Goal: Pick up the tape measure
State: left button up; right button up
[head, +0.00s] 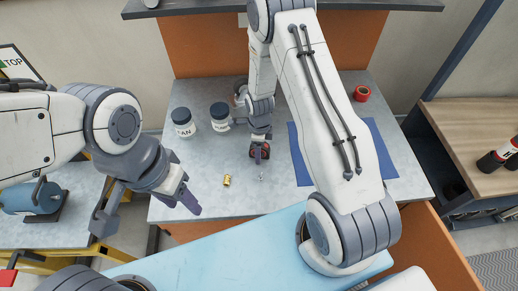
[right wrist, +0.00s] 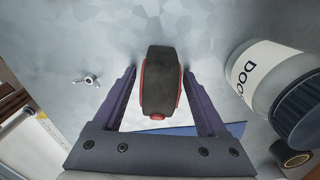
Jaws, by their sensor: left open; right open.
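The tape measure (right wrist: 160,82) is dark with red edges and lies on the grey worktop. In the right wrist view it sits between the two purple fingers of my right gripper (right wrist: 160,100), with a gap on both sides. In the head view the tape measure (head: 260,153) shows small below my right gripper (head: 259,155), partly covered by it. The right gripper is open and holds nothing. My left gripper (head: 188,203) is open and empty over the worktop's front left edge.
Two white jars with dark lids (head: 183,122) (head: 220,116) stand left of the right gripper. A small brass part (head: 227,180) and a wing nut (head: 261,177) lie in front. A blue mat (head: 383,150) and a red roll (head: 362,93) are to the right.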

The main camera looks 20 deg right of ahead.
grip_shut()
jog(key=shift+r, duration=0.1)
